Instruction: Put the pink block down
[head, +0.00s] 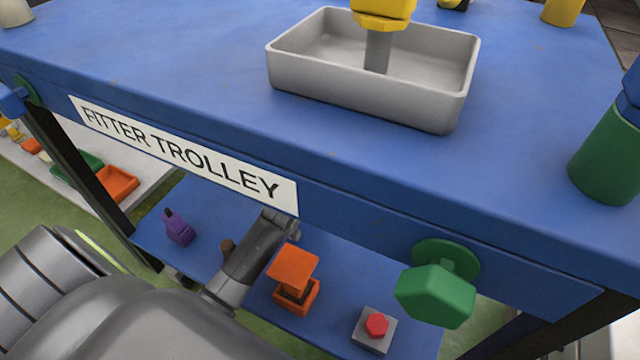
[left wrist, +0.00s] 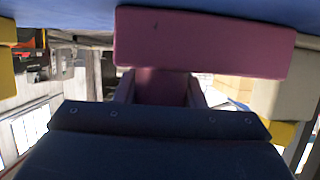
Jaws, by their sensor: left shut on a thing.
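The pink block (left wrist: 205,42), a dull mauve-pink piece with a wide bar and a narrower stem, fills the upper middle of the left wrist view. My left gripper (left wrist: 162,88) is shut on it at the stem. In the head view my left arm reaches in below the trolley's name plate, and the trolley's front edge hides the gripper and the block. A blue surface (left wrist: 60,12) lies along the top of the left wrist view, close to the block; I cannot tell whether they touch. My right gripper is in neither view.
The blue trolley top (head: 180,60) holds a grey tray (head: 365,102) and a green cylinder (head: 605,155). On the lower shelf (head: 335,270) stand a purple piece (head: 180,230), an orange piece (head: 292,268) and a red button (head: 376,325). A green knob (head: 437,290) juts from the front.

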